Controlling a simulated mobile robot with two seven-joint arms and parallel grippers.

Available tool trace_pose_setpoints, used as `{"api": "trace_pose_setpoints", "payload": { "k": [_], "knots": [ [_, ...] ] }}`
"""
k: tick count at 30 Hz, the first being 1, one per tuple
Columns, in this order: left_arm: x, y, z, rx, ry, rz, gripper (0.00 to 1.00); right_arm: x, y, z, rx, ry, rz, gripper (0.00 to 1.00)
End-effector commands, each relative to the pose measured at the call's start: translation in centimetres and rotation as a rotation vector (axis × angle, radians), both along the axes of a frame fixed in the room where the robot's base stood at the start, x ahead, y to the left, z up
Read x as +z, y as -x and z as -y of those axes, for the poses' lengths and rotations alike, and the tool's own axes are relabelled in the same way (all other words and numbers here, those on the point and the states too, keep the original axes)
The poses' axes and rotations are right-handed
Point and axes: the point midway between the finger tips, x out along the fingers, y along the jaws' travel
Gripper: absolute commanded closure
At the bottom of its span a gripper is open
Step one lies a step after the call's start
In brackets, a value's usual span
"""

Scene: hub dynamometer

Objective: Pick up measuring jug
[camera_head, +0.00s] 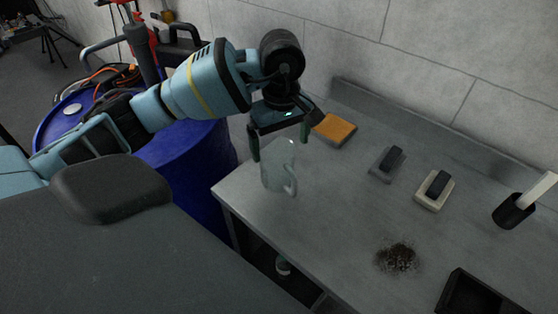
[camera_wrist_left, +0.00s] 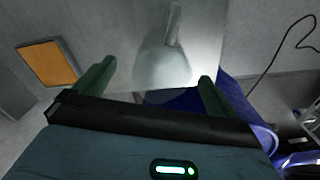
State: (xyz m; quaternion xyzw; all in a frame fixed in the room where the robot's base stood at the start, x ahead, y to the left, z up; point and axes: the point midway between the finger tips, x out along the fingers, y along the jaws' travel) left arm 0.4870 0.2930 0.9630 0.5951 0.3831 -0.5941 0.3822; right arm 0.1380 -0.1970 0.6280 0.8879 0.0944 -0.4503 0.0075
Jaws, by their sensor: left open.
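The measuring jug (camera_head: 277,169) is clear and stands upright at the left end of the grey bench, its handle toward the lower right. My left gripper (camera_head: 279,147) is at the jug's top in the head view, its two green fingers spread on either side. In the left wrist view the jug (camera_wrist_left: 166,62) shows between the fingertips of the open left gripper (camera_wrist_left: 156,78), with its handle pointing up the picture. A gap shows on both sides, so the fingers do not grip it. My right gripper is not in view.
An orange sponge (camera_head: 334,129) lies behind the jug. Two small brushes or blocks (camera_head: 387,164) (camera_head: 434,190), a dark cup (camera_head: 513,211), a dirt pile (camera_head: 397,257) and a black tray (camera_head: 478,297) are to the right. A blue drum (camera_head: 190,160) stands left of the bench.

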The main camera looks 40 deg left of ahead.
Motion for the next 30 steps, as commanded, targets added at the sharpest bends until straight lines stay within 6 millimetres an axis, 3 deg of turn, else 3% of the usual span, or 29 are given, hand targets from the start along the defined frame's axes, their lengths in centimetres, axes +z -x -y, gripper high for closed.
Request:
{"api": "trace_pose_setpoints", "payload": {
  "k": [8,18,27,30],
  "knots": [
    [-1.3,0.1,-0.1,0.0,0.001,-0.002,0.04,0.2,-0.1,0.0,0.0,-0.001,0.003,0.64],
    [-5.5,0.4,-0.3,0.0,0.0,-0.001,0.04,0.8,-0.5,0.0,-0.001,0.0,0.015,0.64],
    [-6.0,0.3,-0.3,-0.001,0.001,0.0,0.04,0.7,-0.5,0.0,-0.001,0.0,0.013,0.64],
    [-6.0,0.3,-0.3,-0.001,0.001,0.0,0.15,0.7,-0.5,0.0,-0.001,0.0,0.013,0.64]
  ]
}}
